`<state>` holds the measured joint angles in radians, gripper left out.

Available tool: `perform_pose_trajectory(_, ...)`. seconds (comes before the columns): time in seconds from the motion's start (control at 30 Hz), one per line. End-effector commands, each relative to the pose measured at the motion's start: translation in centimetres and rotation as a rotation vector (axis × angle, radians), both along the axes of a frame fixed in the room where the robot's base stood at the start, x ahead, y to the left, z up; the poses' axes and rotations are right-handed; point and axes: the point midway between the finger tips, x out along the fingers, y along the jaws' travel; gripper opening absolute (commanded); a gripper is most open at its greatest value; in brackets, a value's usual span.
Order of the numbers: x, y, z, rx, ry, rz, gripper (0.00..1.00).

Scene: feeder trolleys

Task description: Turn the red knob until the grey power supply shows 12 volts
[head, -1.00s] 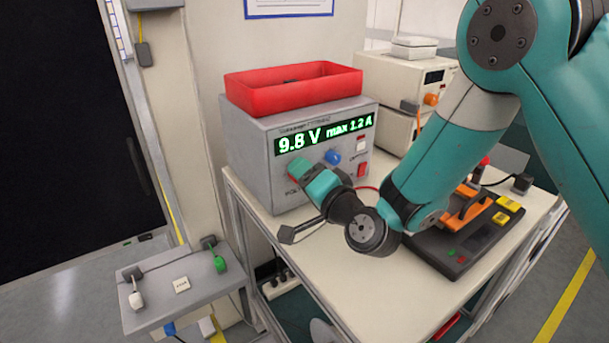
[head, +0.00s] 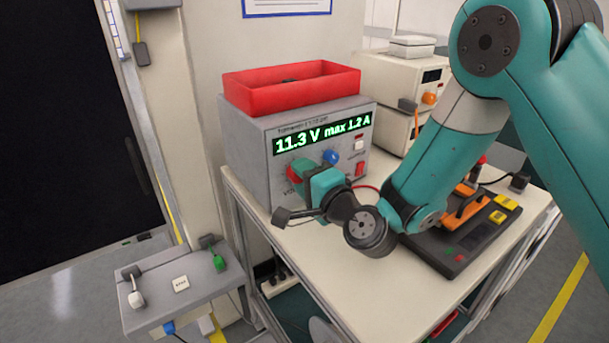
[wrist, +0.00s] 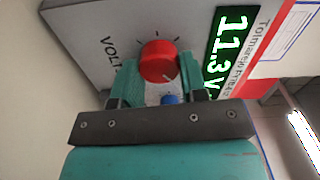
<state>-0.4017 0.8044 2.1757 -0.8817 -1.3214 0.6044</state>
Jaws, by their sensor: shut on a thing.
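The grey power supply (head: 250,150) stands on the bench, and its green display (head: 322,135) reads 11.3 V, max 1.2 A. The red knob (wrist: 158,62) shows in the wrist view between my gripper's two teal fingers (wrist: 156,82), with scale marks around it. In the head view my gripper (head: 298,173) covers most of the knob, and only a bit of red shows. My gripper is shut on the knob. A blue knob (head: 332,157) sits to the right of it on the same panel, and it also shows in the wrist view (wrist: 170,99).
A red tray (head: 290,92) sits on top of the power supply. A red switch (head: 360,168) is at the panel's right. A dark fixture (head: 440,252) with orange and yellow parts lies on the bench at right. The bench front (head: 335,270) is clear.

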Motion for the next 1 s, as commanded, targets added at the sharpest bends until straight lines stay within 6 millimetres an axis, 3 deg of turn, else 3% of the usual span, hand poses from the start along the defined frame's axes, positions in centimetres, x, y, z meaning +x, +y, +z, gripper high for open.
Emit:
perform_pose_trajectory(0.4, -0.09, 0.07, -0.13, 0.194, 0.135, 0.003, 0.16)
perform_pose_trajectory(1.0, -0.12, 0.09, -0.18, 0.235, 0.164, 0.004, 0.16)
